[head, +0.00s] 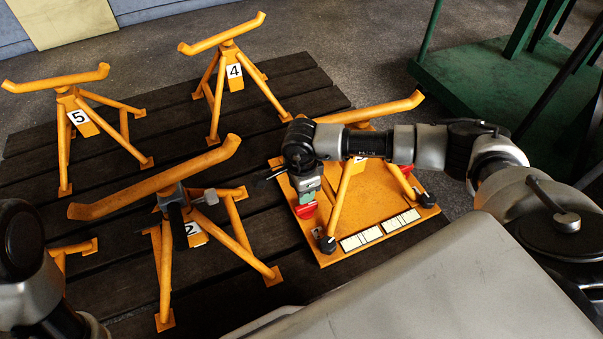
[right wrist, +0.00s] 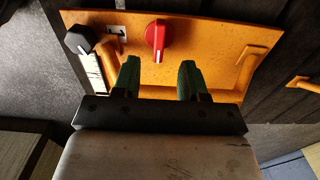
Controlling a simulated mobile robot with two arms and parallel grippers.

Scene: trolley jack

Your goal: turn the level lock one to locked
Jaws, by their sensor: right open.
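The frames do not say which knob is level lock one. A black knob (right wrist: 80,40) is left of it, with a small label (right wrist: 117,31) between. My right gripper (right wrist: 160,68) is open, its two green fingers either side of the red knob's line and just short of it; contact is not visible. In the head view my right gripper (head: 308,196) points down over the plate's left edge, partly covering a red knob (head: 306,211). My left gripper is out of view.
Orange trestle stands numbered 5 (head: 79,116), 4 (head: 234,70) and 2 (head: 192,229) stand on dark slats. Another stand rises from the plate beside my right gripper. A second red knob (head: 407,168) and black knobs (head: 327,244) sit at the plate's edges.

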